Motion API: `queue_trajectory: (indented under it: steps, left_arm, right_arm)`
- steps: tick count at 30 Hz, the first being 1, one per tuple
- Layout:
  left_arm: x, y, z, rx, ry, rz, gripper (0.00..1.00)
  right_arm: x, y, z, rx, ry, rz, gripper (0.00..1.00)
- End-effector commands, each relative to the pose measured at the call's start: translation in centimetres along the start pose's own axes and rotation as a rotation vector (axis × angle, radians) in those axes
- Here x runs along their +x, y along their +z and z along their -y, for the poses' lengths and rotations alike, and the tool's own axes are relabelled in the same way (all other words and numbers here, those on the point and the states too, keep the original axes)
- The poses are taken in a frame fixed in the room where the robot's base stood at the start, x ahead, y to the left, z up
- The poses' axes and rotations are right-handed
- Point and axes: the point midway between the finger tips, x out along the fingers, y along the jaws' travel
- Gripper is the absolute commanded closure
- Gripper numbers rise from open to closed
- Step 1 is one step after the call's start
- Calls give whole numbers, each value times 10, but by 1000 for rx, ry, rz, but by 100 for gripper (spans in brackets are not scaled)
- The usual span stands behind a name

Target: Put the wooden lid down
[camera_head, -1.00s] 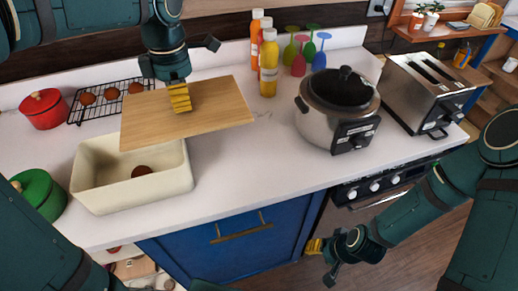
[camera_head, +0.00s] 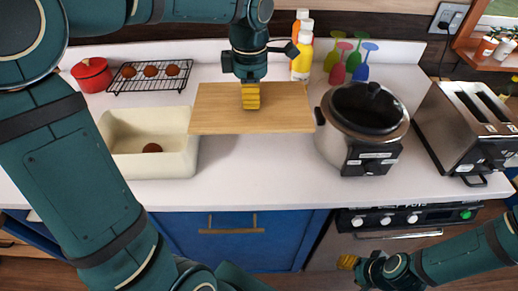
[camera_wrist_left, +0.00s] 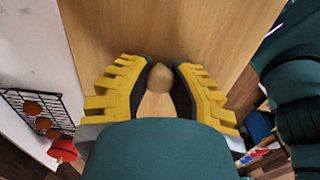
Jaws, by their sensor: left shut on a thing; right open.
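The wooden lid (camera_head: 212,112) is a flat light-brown board. My left gripper (camera_head: 251,97) is shut on the lid's round knob (camera_wrist_left: 160,77) and holds the board above the counter, between the cream bin and the slow cooker. In the left wrist view the yellow fingers (camera_wrist_left: 157,82) close around the knob, and the board fills the middle. The open cream bin (camera_head: 180,165) stands left of the lid with a brown ball (camera_head: 152,148) inside. My right gripper (camera_head: 348,262) is low at the right, in front of the oven, apart from everything; its fingers look small here.
A slow cooker (camera_head: 359,150) stands close to the lid's right edge, with a toaster (camera_head: 459,130) beyond. A cooling rack (camera_head: 130,86) and red pot (camera_head: 92,76) are at back left. The front counter (camera_head: 250,180) is clear.

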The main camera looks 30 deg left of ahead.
Motion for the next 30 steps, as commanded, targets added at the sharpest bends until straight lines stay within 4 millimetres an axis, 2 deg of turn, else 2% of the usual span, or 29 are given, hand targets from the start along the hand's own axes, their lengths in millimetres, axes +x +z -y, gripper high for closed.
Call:
queue_trajectory:
  steps: [3,12,16,23,30]
  left_arm:
    - [31,-1,1,0,-5,-3,100]
    - [100,0,1,0,-4,-2,100]
    - [116,0,0,1,-2,-2,100]
    - [129,0,0,0,-2,-1,100]
    - [164,0,1,0,-3,-1,100]
  right_arm:
    - [9,-1,-3,-1,0,-4,53]
    - [24,-3,-9,-2,0,-12,53]
    - [27,-3,-10,-2,0,-14,53]
    - [30,-4,-11,-3,1,-15,53]
    - [38,-5,-14,-3,1,-19,53]
